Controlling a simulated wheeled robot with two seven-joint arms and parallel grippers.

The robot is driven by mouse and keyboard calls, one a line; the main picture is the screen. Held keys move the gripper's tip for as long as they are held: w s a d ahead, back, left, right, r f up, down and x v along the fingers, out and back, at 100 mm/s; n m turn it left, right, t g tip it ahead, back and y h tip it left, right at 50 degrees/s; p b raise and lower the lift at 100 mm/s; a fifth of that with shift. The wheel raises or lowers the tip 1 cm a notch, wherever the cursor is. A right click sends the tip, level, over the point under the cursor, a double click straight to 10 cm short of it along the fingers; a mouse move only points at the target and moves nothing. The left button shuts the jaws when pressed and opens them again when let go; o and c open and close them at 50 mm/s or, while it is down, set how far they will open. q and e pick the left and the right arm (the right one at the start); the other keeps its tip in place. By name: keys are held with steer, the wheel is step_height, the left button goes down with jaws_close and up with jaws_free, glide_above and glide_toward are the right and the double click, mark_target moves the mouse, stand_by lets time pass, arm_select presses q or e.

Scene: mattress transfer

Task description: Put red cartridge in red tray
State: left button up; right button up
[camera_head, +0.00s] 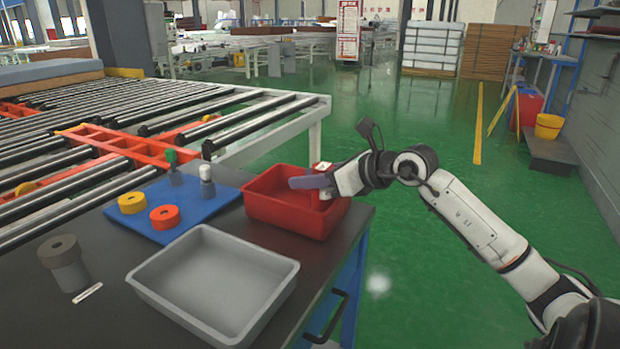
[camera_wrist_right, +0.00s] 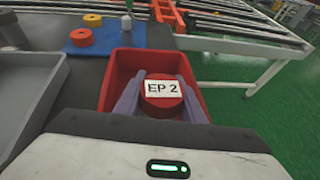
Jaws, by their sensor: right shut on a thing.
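The red cartridge, with a white label reading "EP 2", shows between the fingers in the right wrist view (camera_wrist_right: 162,100); in the head view only a small part of it (camera_head: 321,167) shows beside the fingers. My right gripper (camera_head: 312,182) is shut on the red cartridge, over the right part of the red tray. The red tray (camera_head: 285,217) sits at the table's far right corner, and it also shows in the right wrist view (camera_wrist_right: 123,62). I cannot tell whether the cartridge touches the tray floor. My left gripper is not in view.
A grey tray (camera_head: 215,335) stands in front of the red tray. A blue mat (camera_head: 185,230) left of it holds a yellow ring (camera_head: 132,203), an orange ring (camera_head: 165,217), a green-topped piece (camera_head: 173,166) and a white-topped piece (camera_head: 207,179). A dark grey cylinder (camera_head: 65,265) stands at left.

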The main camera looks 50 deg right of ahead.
steer(key=shift+r, duration=0.1)
steer(key=o, duration=1.2)
steer(key=shift+r, duration=0.1)
steer(key=shift+s, duration=0.35)
steer(key=v, duration=1.1)
steer(key=shift+s+r, duration=0.1)
